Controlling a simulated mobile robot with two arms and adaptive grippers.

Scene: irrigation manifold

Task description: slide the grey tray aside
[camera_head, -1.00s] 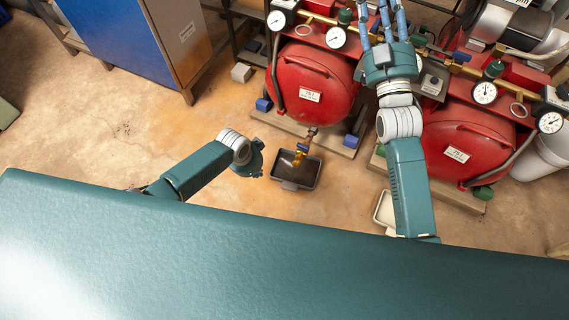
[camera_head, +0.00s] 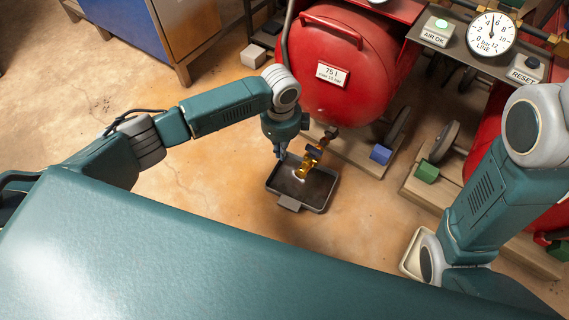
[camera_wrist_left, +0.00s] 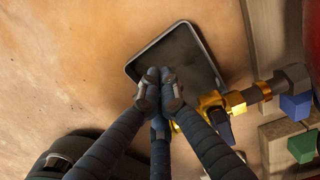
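The grey tray (camera_head: 319,194) lies on the floor under a brass valve (camera_head: 312,158). It is shallow and dark inside, with a lighter rim and a tab on its near side. My left gripper (camera_head: 280,152) points down at the tray's far left corner. In the left wrist view its fingertips (camera_wrist_left: 160,90) are drawn together, with nothing visible between them, and overlap the rim of the tray (camera_wrist_left: 178,48). I cannot tell whether they touch it. My right arm comes down at the right of the head view; its gripper is out of the picture.
A red tank (camera_head: 340,75) on a wooden base (camera_head: 350,150) stands just behind the tray, with a blue block (camera_head: 381,154) and a green block (camera_head: 426,171). A cream container (camera_head: 411,262) is partly behind my right arm. The floor left of the tray is clear.

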